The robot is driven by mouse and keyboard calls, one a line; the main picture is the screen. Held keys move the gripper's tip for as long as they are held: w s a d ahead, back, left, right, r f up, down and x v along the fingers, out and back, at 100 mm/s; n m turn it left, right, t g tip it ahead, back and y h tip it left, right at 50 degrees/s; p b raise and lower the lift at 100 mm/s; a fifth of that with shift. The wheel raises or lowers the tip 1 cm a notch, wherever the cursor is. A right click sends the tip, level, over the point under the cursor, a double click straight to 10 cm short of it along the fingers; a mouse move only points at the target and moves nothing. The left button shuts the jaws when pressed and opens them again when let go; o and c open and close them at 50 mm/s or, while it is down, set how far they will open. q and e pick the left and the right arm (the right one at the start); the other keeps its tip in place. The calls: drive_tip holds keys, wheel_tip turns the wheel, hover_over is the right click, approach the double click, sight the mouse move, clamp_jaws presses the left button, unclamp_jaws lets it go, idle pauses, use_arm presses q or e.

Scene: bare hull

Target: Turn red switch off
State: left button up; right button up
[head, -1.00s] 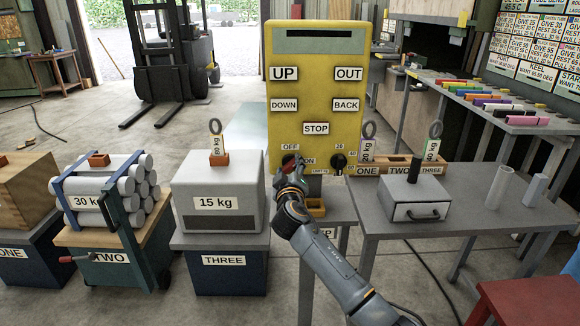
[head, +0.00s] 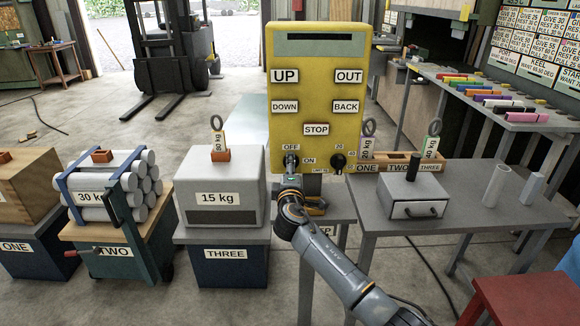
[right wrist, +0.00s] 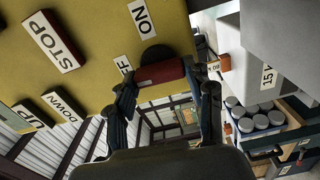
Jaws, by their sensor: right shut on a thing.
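The yellow control panel (head: 316,110) stands upright in the middle of the head view, with OFF and ON labels low on its left side. The red switch (right wrist: 160,74) shows as a red handle on a black round base, beside the ON label in the right wrist view. My right gripper (head: 290,163) is at the switch, low on the panel, and largely covers it in the head view. In the right wrist view my right gripper (right wrist: 166,83) has one finger at each end of the red handle and is shut on it. My left gripper is out of view.
A black knob (head: 338,162) sits just right of the switch. The 15 kg block (head: 219,190) stands on stand THREE to the left. A grey table (head: 440,215) with a drawer box (head: 413,199) is to the right. A forklift (head: 172,50) stands behind.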

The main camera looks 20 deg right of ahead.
drive_tip(key=shift+n, duration=0.4)
drive_tip(key=o, duration=1.2)
drive_tip(key=shift+c, duration=0.2)
drive_tip(key=shift+s, duration=0.1)
drive_tip(key=v, duration=1.1)
drive_tip(key=shift+s+a, duration=0.2)
drive_tip(key=shift+s, duration=0.15)
